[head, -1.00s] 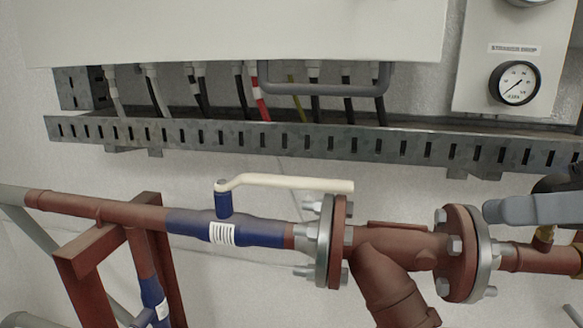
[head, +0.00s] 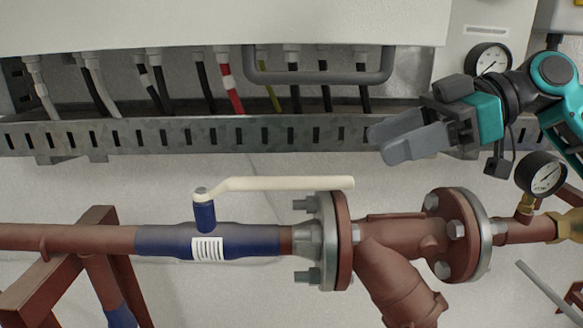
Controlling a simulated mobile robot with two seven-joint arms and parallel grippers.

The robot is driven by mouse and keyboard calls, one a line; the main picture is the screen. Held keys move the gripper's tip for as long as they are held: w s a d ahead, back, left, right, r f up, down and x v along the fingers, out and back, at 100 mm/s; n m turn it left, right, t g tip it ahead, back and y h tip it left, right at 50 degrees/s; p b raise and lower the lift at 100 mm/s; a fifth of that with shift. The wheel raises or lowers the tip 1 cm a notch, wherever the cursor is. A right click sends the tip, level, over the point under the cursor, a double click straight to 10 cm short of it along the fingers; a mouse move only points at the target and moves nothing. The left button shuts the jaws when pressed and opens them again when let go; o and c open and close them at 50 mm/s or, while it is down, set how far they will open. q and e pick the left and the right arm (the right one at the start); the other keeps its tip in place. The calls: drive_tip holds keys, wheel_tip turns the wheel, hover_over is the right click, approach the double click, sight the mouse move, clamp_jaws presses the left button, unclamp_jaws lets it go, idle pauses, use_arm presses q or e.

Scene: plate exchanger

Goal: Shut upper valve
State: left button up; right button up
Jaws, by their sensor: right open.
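The upper valve (head: 208,241) is a blue body with a white label, set in the red-brown pipe. Its cream lever handle (head: 285,184) points right, along the pipe, from a blue stem (head: 204,214). My right gripper (head: 390,143) comes in from the right, its grey fingers pointing left. It is open and empty, above and to the right of the lever's free end, in front of the cable tray. It does not touch the lever. My left gripper is not in view.
A bolted flange (head: 335,241) and a strainer branch (head: 397,275) stand right of the valve. A slotted cable tray (head: 215,132) runs above the lever. A pressure gauge (head: 541,174) sits at the right. The wall between tray and lever is clear.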

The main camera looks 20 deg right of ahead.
sight(298, 177)
drive_tip(key=p+x, duration=0.1)
drive_tip(key=x, duration=1)
drive_tip(key=shift+w+a+p, duration=0.1)
drive_tip(key=shift+a+p, duration=0.2)
drive_tip(key=shift+a, duration=0.05)
clamp_jaws()
